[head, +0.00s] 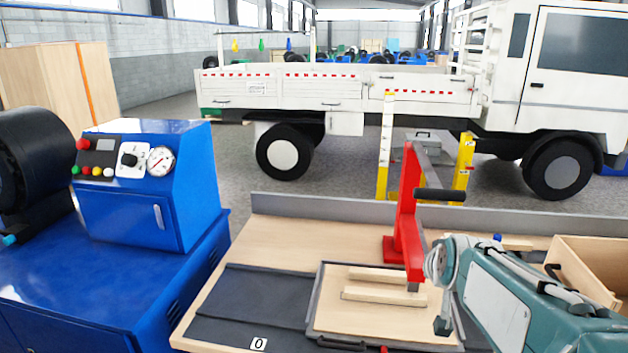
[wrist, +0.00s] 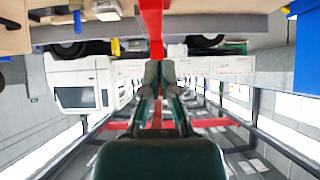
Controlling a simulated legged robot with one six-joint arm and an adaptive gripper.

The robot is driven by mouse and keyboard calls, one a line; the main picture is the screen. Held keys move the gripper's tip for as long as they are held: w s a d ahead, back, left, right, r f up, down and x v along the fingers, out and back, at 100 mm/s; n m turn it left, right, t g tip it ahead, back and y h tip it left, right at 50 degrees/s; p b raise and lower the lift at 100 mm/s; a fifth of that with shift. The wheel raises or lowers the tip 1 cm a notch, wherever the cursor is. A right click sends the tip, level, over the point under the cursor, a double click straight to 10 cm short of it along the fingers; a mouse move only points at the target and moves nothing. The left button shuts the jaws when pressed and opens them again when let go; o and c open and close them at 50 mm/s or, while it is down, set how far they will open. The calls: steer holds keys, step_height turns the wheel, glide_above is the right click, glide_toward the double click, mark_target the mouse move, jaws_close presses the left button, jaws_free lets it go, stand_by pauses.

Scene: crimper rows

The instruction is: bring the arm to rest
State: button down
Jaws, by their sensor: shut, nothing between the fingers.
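My gripper (wrist: 159,72) shows in the wrist view with its two dark fingers together and nothing between them. The wrist view is upside down, with the bench at the top and the roof below. In the head view my teal arm (head: 500,300) reaches in over the right part of the workbench; I cannot make out the fingers there. A red upright stand (head: 406,215) with a black handle stands on the bench just left of the arm. It also shows in the wrist view (wrist: 152,25), beyond the fingers.
A tray (head: 375,318) with wooden strips (head: 383,294) lies on the wooden bench (head: 285,237). A wooden box (head: 590,262) is at the right. A blue machine (head: 150,190) with a control panel stands at the left. A white truck (head: 330,85) stands behind.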

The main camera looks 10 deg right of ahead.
steer(key=s+a+f+n+g+y, duration=0.1)
steer(key=s+a+f+g, duration=0.1)
steer(key=s+a, duration=0.4)
steer(key=s+a+f+n+g+y, duration=0.1)
steer(key=s+a, duration=0.5)
steer(key=s, duration=0.7)
steer(key=shift+s+f+n+g+y, duration=0.3)
steer(key=shift+s+f+n+g, duration=0.1)
steer(key=shift+f+n+g, duration=0.15)
